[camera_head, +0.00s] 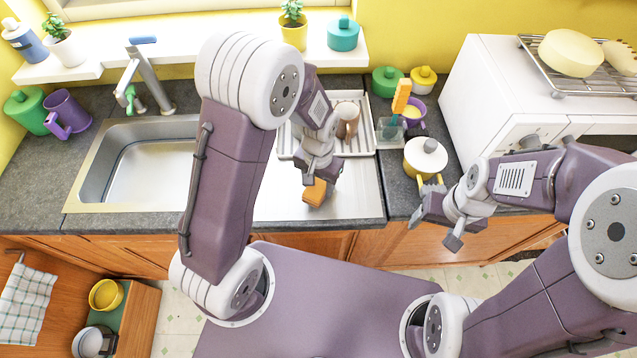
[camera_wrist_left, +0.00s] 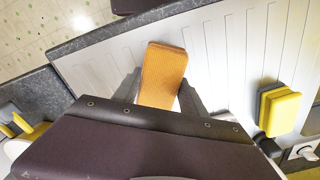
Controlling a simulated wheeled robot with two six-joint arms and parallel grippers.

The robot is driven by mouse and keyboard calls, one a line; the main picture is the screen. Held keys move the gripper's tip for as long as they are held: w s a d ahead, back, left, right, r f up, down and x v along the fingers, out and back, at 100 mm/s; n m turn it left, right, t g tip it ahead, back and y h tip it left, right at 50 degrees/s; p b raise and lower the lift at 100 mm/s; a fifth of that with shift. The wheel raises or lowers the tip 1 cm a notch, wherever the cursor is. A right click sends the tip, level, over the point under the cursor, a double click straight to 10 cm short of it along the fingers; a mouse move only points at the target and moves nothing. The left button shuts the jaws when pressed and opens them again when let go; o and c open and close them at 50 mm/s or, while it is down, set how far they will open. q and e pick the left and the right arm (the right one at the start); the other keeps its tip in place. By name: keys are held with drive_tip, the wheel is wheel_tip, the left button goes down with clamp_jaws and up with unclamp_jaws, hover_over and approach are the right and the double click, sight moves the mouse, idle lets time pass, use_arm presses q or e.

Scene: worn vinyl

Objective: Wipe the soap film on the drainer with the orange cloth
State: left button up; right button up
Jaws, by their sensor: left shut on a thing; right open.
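The orange cloth (camera_head: 315,192) is a small folded pad at the drainer, right of the sink basin. My left gripper (camera_head: 317,180) is shut on the cloth and points down at the drainer. In the left wrist view the cloth (camera_wrist_left: 163,72) sticks out between the fingers over the pale ribbed drainer (camera_wrist_left: 225,50); I cannot tell whether it touches the surface. The drainer (camera_head: 355,200) is partly hidden by my left arm in the head view. I cannot make out a distinct soap film. My right gripper (camera_head: 433,222) is open and empty, in front of the counter edge at right.
A white rack (camera_head: 368,140) with a brown and white item (camera_head: 347,120) stands behind the drainer. The wrist view shows a yellow and grey block (camera_wrist_left: 280,108). The sink basin (camera_head: 150,165) is empty.

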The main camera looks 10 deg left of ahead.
sight(309, 189)
use_arm(q)
drive_tip(key=a, duration=0.2)
drive_tip(key=s+a, duration=0.1)
drive_tip(key=a, duration=0.2)
drive_tip(key=s+a, duration=0.1)
drive_tip(key=a, duration=0.2)
drive_tip(key=shift+s, duration=0.15)
drive_tip(key=shift+f+b, duration=0.6)
drive_tip(key=shift+f, duration=0.45)
idle(1.4)
drive_tip(key=shift+d, duration=0.1)
drive_tip(key=shift+w+d+p, duration=0.15)
drive_tip(key=shift+w+d, duration=0.1)
drive_tip(key=shift+d, duration=0.6)
drive_tip(key=shift+w+d+p, duration=0.1)
drive_tip(key=shift+w+d, duration=0.15)
drive_tip(key=shift+d, duration=0.65)
drive_tip(key=shift+w+d+p, duration=0.15)
drive_tip(key=shift+w+d, duration=0.1)
drive_tip(key=shift+d, duration=0.6)
drive_tip(key=shift+w+d+p, duration=0.15)
drive_tip(key=shift+w+d, duration=0.1)
drive_tip(key=shift+d, duration=0.65)
drive_tip(key=shift+w+d+p, duration=0.15)
drive_tip(key=shift+w+d, duration=0.15)
drive_tip(key=shift+d, duration=0.55)
drive_tip(key=shift+w+d+p, duration=0.15)
drive_tip(key=shift+w+d, duration=0.1)
drive_tip(key=shift+d, duration=0.65)
